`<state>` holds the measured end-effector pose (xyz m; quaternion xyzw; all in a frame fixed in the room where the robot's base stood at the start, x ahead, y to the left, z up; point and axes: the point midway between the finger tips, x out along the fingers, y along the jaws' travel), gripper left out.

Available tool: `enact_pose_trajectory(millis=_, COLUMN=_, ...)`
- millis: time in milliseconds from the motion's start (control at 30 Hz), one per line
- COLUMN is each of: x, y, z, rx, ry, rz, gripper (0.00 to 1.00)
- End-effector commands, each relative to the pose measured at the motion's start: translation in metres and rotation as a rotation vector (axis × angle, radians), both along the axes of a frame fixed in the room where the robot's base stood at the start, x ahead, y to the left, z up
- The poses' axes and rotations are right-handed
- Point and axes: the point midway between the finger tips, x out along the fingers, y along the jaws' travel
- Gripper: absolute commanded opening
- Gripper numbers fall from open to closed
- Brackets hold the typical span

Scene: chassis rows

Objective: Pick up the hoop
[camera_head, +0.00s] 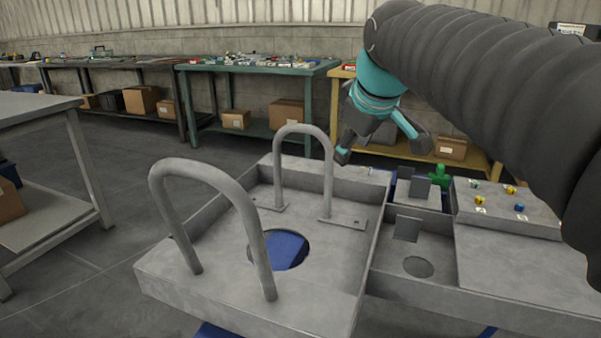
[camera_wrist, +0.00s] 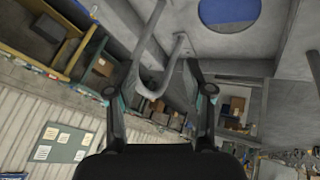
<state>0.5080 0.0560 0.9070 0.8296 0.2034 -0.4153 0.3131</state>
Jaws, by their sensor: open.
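Two grey U-shaped hoops stand upright on the grey chassis tray (camera_head: 345,270). The far hoop (camera_head: 302,129) rises from flat foot plates behind the round hole. The near hoop (camera_head: 240,207) is larger in view, at the front left. My gripper (camera_head: 384,148) is open and empty, to the right of the far hoop and apart from it in the head view. In the wrist view, a hoop (camera_wrist: 177,56) shows between the spread fingers, its curved end toward my palm. It looks like the far hoop. The fingers do not visibly grip it.
A lower grey section with upright plates (camera_head: 407,228) and a green part (camera_head: 437,173) adjoins the tray at right. Small coloured pieces sit on a raised block (camera_head: 505,207). A workbench (camera_head: 30,105) stands at left; a teal table (camera_head: 258,68) stands behind. Open floor lies left.

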Motion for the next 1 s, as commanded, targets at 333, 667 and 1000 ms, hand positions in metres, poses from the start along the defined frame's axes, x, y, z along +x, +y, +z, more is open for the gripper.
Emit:
enact_pose_trajectory(millis=333, x=0.097, y=0.053, z=0.06, rx=-0.187, ry=-0.097, rz=0.338, gripper=0.52)
enact_pose_trajectory(millis=667, x=0.125, y=0.067, z=0.052, rx=-0.227, ry=-0.117, rz=0.405, gripper=0.52)
enact_pose_trajectory(millis=1000, x=0.159, y=0.074, z=0.01, rx=-0.226, ry=-0.118, rz=0.404, gripper=0.52)
